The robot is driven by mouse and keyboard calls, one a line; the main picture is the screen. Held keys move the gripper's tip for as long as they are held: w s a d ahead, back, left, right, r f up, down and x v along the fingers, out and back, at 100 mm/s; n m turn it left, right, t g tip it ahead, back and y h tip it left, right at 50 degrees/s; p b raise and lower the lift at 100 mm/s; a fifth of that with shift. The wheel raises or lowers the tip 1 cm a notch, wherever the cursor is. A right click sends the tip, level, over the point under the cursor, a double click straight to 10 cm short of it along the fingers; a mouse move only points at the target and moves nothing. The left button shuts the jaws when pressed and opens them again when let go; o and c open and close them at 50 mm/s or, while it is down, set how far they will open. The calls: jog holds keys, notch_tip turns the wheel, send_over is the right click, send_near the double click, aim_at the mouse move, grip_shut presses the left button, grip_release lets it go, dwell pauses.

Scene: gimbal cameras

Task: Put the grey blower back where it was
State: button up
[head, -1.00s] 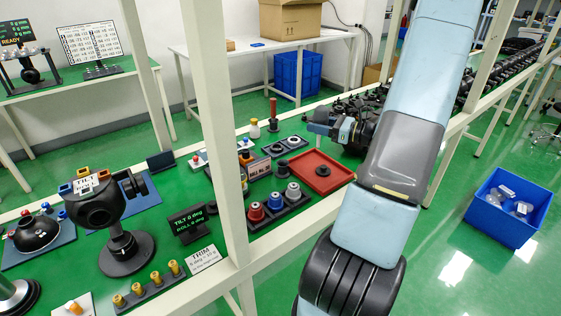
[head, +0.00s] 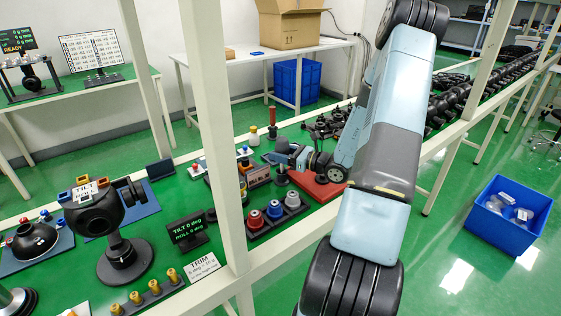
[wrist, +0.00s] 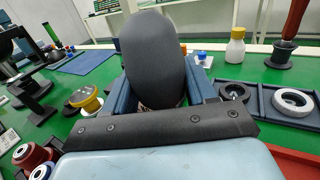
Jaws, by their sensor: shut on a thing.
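The grey blower (wrist: 154,60) shows in the wrist view as a dark grey rounded bulb, upright between the two blue fingers. My gripper (wrist: 160,100) is shut on it. The bulb's lower end is hidden by the fingers and the dark bar of my wrist. In the head view my gripper (head: 284,157) is over the green bench, at the left side of the red tray (head: 318,190).
A rack of red, blue and grey capped pieces (head: 277,216) stands in front of the gripper. A dark tray with a black and a white ring (wrist: 264,98) lies to the right in the wrist view. A yellow-capped bottle (wrist: 235,46) stands behind. A white post (head: 215,130) rises to the left.

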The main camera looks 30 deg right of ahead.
jog(key=shift+a+f, duration=0.1)
jog(key=shift+f, duration=1.55)
jog(key=shift+f, duration=0.1)
jog(key=o, duration=0.9)
jog(key=shift+o, duration=0.2)
